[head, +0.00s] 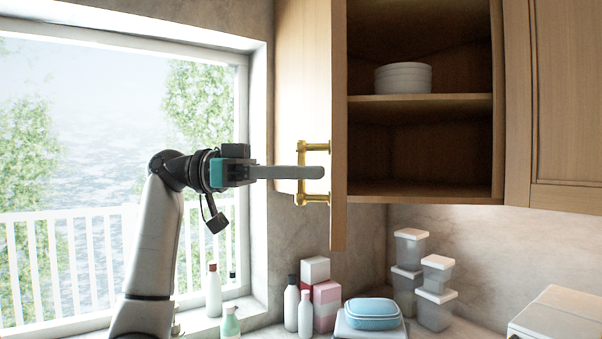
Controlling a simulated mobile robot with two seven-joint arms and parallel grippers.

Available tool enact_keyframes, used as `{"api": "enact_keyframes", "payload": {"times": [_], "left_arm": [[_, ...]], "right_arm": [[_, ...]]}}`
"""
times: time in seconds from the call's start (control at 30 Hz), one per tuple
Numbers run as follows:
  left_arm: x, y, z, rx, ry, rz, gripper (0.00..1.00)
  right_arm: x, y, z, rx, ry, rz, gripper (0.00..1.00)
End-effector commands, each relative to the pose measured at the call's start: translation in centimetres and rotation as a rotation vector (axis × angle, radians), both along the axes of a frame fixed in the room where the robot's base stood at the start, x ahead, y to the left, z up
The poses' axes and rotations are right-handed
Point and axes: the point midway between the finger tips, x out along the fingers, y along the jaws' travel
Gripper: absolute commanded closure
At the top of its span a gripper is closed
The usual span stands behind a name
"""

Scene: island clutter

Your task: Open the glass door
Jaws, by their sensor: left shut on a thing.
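A cabinet door (339,90), seen nearly edge-on, stands swung out from the wall cabinet. It looks like wood, and I see no glass in it. A brass bar handle (302,198) is fixed to its left face. My left gripper (318,173) reaches in from the left at the handle's mid-height. Its fingers are shut on the handle and hide the middle of the bar. My right gripper is not in view.
The open cabinet shows a shelf (420,99) with stacked white bowls (403,78). Below are bottles (291,305), boxes (327,300), a blue container (372,311) and stacked clear tubs (437,305). A closed cabinet door (566,100) is at right, a window at left.

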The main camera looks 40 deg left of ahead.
Motion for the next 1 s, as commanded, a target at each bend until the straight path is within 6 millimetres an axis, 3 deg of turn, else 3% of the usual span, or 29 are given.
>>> {"api": "enact_keyframes", "payload": {"times": [0.17, 0.2, 0.3, 0.67, 1.0], "left_arm": [[0.0, -0.1, -0.2, 0.007, 0.006, -0.002, 1.0], [0.0, -0.1, -0.2, 0.007, 0.006, -0.002, 0.83], [0.0, -0.1, -0.2, 0.005, 0.005, -0.001, 0.72], [-0.3, 0.5, -0.1, 0.0, 0.001, 0.002, 0.72], [-4.0, 5.9, 0.0, 0.0, 0.002, 0.004, 0.72]], "right_arm": [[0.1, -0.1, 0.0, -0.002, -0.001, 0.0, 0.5], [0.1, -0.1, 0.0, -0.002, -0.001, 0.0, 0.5], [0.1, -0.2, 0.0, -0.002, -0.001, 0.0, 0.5], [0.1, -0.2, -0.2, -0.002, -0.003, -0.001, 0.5], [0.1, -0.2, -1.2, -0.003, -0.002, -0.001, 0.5]]}}
